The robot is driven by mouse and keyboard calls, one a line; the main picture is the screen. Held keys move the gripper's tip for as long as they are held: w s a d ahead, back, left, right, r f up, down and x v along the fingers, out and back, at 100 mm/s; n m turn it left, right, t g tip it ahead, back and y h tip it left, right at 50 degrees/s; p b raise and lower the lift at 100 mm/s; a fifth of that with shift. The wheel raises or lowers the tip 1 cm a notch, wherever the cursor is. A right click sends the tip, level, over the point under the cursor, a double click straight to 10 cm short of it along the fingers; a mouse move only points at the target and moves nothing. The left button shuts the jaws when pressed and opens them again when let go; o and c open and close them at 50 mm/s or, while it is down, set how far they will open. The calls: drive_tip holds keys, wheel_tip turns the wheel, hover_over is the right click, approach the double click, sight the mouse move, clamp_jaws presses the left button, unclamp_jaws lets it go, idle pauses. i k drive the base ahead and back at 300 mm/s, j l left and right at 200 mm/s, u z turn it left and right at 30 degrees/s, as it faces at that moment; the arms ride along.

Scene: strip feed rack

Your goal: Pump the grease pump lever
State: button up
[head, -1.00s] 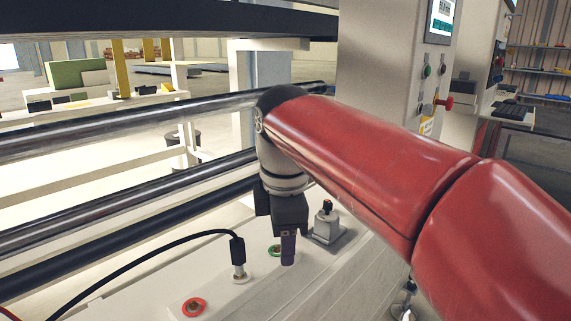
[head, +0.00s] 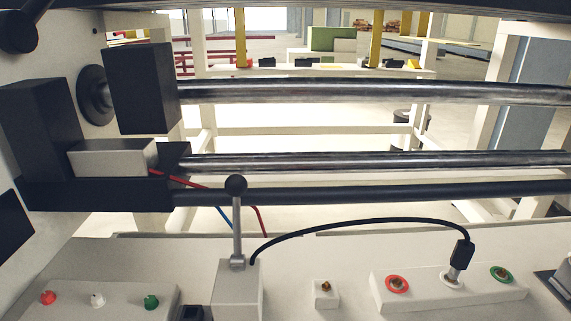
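A lever with a black ball knob (head: 236,186) and a grey metal rod stands upright on a pale box (head: 237,288) at the bottom centre of the head view. It looks like the grease pump lever. My gripper is out of the head view now, so its opening and its place relative to the lever cannot be seen.
A black cable (head: 360,222) arches from beside the lever to a plug on a panel (head: 430,295) with red and green ringed sockets. Buttons (head: 97,300) sit at the lower left. Steel rollers (head: 370,92) run across behind. Dark blocks (head: 140,88) stand at the left.

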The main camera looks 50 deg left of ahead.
sight(236, 184)
drive_tip(key=u, duration=2.35)
drive_tip(key=k+j+z, duration=0.1)
drive_tip(key=k, duration=0.05)
